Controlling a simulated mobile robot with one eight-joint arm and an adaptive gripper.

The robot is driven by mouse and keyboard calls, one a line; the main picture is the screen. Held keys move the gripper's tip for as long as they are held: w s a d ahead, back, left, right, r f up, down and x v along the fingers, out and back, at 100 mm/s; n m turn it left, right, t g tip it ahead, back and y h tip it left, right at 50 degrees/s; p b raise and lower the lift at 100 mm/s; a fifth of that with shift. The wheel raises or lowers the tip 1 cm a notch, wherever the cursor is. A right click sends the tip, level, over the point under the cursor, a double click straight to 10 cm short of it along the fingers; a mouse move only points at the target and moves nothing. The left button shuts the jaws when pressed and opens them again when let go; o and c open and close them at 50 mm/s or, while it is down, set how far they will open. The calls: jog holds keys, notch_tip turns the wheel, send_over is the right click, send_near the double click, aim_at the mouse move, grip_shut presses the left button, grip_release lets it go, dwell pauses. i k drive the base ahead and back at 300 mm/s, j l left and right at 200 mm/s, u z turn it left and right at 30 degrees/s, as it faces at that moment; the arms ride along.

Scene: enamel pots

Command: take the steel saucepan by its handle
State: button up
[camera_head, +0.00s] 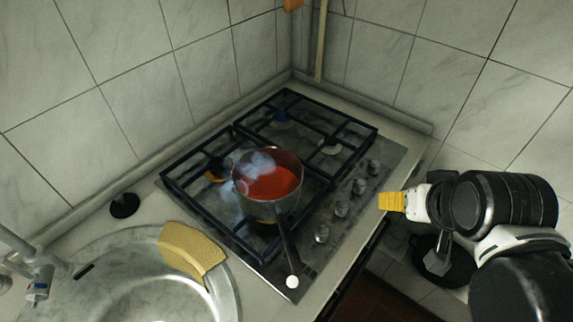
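The steel saucepan (262,208) stands on the front part of the gas hob, with red contents and pale steam or smoke over it. Its dark handle (286,245) points toward the front edge of the counter and ends in a round white tip (292,281). My gripper (391,201), with yellow fingertips, is to the right of the saucepan, past the hob knobs, and apart from the handle. It is seen from the side, so the gap between its fingers does not show. No object shows at the fingertips.
The gas hob (365,197) has black grates and a row of knobs along its right side. A steel sink (150,293) with a yellow sponge cloth (192,250) on its rim lies at the left. A black stopper (124,205) is behind it. Tiled walls close the back.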

aim_at(285, 197)
jog(key=k+j, duration=0.3)
jog(key=k, duration=0.25)
jog(key=k+j, duration=0.35)
jog(key=k, duration=0.2)
jog(key=k+j+u, duration=0.1)
jog(key=k+j, duration=0.2)
jog(key=k, duration=0.25)
